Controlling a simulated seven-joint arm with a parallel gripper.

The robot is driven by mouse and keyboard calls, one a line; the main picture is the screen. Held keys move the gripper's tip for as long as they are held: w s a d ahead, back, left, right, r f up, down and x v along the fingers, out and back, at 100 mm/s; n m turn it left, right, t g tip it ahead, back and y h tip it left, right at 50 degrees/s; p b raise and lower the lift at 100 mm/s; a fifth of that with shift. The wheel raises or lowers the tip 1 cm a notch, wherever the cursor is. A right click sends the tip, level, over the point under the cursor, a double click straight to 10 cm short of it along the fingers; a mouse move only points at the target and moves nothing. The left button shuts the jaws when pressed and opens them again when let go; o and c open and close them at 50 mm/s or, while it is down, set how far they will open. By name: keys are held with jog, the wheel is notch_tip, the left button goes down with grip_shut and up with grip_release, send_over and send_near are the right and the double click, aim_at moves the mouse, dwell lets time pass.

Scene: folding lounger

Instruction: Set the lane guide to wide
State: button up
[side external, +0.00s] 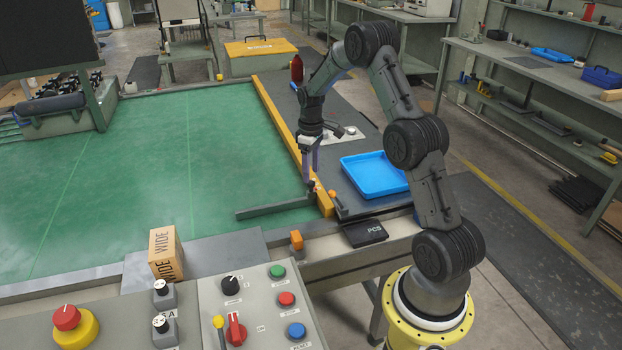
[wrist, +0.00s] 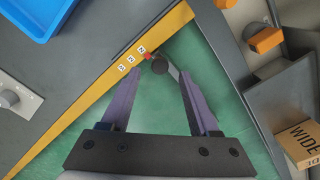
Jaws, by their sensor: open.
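The lane guide (side external: 272,209) is a dark grey bar lying over the green belt, reaching left from the yellow rail in the side view. A dark round knob (wrist: 160,68) shows by the rail in the wrist view, with a small red mark (wrist: 147,57) beside it. Small white labels (wrist: 132,59) run along the rail; their print is too small to read. My gripper (side external: 313,183) points down just above the guide's rail end. Its purple fingers (wrist: 161,74) are apart, on either side of the knob in the wrist view; contact cannot be told.
The yellow rail (side external: 283,130) edges the green belt (side external: 130,165). A blue tray (side external: 374,174) lies right of my gripper. A cardboard box printed WIDE (side external: 166,255) stands at the front left, by a control panel (side external: 255,318). Orange blocks (side external: 296,240) sit near the front edge.

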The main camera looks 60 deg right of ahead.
aim_at(311, 182)
jog(key=shift+f, duration=1.75)
grip_shut()
jog(key=shift+r, duration=0.1)
